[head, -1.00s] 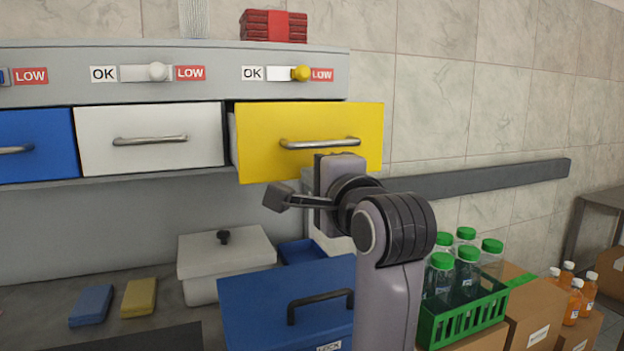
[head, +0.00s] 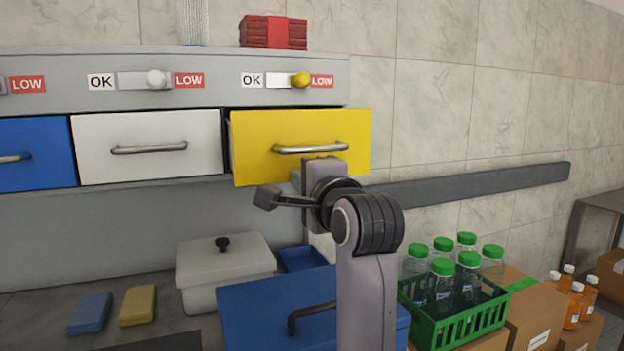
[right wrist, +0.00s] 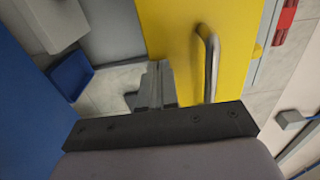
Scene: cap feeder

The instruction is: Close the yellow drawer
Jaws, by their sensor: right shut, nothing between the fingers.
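The yellow drawer (head: 260,135) is at the right end of the row of drawers in the head view. Its front stands a little forward of the white drawer beside it, so it is slightly open. It has a grey bar handle (head: 310,149). My right gripper (head: 322,166) is shut and empty, at the lower part of the yellow front just below the handle. In the right wrist view the fingers (right wrist: 157,86) are together beside the yellow front (right wrist: 170,30) and the handle (right wrist: 209,65); whether they touch it is hard to tell. My left gripper is not in view.
The white drawer (head: 95,165) and blue drawer (head: 40,137) sit to the left. Below are a white lidded box (head: 225,265) and a large blue box (head: 260,310). A green crate (head: 440,325) of bottles stands at the lower right. A dark rail (head: 480,183) crosses the wall.

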